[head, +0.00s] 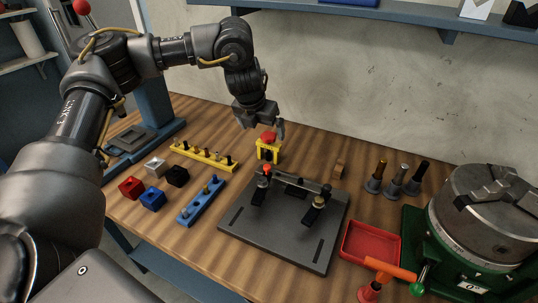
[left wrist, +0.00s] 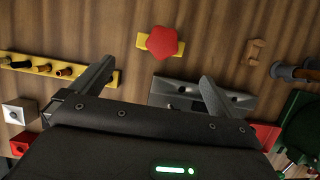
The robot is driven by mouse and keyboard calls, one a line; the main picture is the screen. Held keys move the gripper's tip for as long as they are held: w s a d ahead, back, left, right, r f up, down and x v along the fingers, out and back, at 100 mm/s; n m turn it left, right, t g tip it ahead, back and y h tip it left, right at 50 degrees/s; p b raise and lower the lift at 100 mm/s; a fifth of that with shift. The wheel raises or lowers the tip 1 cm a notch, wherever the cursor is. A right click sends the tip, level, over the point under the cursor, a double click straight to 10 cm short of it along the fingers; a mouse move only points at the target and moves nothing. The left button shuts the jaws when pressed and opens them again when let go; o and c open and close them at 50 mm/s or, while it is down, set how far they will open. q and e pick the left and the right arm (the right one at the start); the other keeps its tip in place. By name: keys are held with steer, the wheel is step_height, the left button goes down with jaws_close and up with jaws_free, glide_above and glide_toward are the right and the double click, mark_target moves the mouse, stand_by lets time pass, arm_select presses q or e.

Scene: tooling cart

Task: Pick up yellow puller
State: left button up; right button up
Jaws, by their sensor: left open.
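The yellow puller (head: 268,153) stands on the wooden bench behind the dark fixture plate, with a red knob on top. In the left wrist view the puller (left wrist: 144,41) shows as a yellow bar under a red knob, ahead of and between the finger lines. My left gripper (head: 262,127) points down just above the puller, its fingers apart and nothing between them. In the left wrist view both fingers of the gripper (left wrist: 158,85) are spread wide. A gap between fingertips and puller is hard to judge. My right gripper is not in view.
The dark fixture plate (head: 277,239) with clamps lies in front of the puller. A yellow rack (head: 205,157) and blue rack (head: 201,200) stand left, near small cubes. A red tray (head: 370,245), several tool holders (head: 393,187) and a green-based chuck (head: 490,215) stand right. The wall is behind.

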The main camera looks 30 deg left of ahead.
mark_target(266, 140)
arm_select(q)
steer(key=x, duration=0.5)
steer(key=shift+w+f+p, duration=0.1)
steer(key=shift+f+p, duration=0.15)
steer(key=shift+p, duration=0.15)
steer(key=shift+f, duration=0.15)
steer(key=p+x, duration=0.1)
steer(key=x, duration=0.3)
steer(key=shift+w+p, duration=0.2)
steer(key=shift+p, duration=0.15)
steer(key=shift+w+a+f, duration=0.1)
steer(key=shift+w+f, duration=0.1)
steer(key=shift+f, duration=0.1)
steer(key=shift+c, duration=1)
steer(key=c, duration=1.2)
